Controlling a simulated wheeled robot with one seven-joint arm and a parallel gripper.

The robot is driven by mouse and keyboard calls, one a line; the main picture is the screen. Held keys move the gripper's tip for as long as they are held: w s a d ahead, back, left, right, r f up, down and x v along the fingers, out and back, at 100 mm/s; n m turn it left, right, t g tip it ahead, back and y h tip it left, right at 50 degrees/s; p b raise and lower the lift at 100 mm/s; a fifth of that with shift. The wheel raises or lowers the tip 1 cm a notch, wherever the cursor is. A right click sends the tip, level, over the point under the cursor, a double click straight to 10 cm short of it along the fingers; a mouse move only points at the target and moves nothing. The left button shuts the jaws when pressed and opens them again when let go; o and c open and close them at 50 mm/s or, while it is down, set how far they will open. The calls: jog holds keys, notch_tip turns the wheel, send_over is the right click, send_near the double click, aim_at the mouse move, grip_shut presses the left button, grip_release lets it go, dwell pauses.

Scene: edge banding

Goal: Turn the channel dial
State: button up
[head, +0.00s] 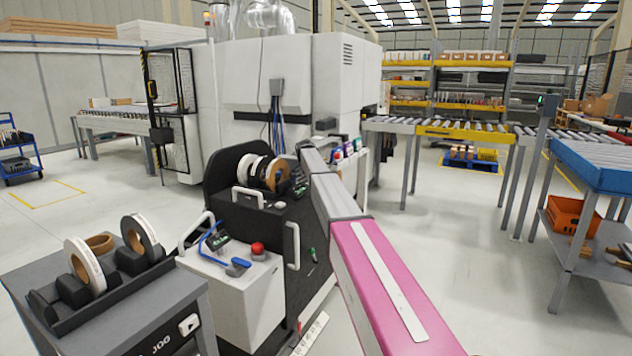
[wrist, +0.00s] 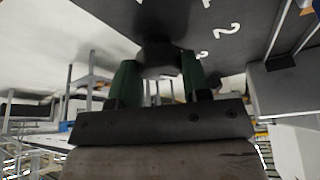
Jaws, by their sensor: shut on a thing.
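The channel dial (wrist: 158,52) is a dark round knob on a dark panel (wrist: 210,18) with white numerals, seen in the wrist view. My gripper (wrist: 159,66) has two green fingers, one on each side of the knob, and is shut on it. The numerals beside the dial are partly cut off, so its setting cannot be read. In the head view my pink and grey arm reaches forward to the black machine (head: 245,222); the dial and fingers cannot be made out there.
Rolls of edge band (head: 262,172) sit on top of the black machine. A white control box (head: 235,300) with a red button (head: 257,248) stands in front. A grey cart (head: 150,310) with more rolls is at lower left. Roller conveyors (head: 450,128) stand behind right. Floor right of my arm is clear.

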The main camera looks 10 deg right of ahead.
dwell(0.5)
jog(key=o, duration=0.9)
jog(key=shift+r, duration=0.1)
jog(key=v, duration=1)
jog(key=shift+r, duration=0.25)
jog(key=shift+s+a, duration=0.1)
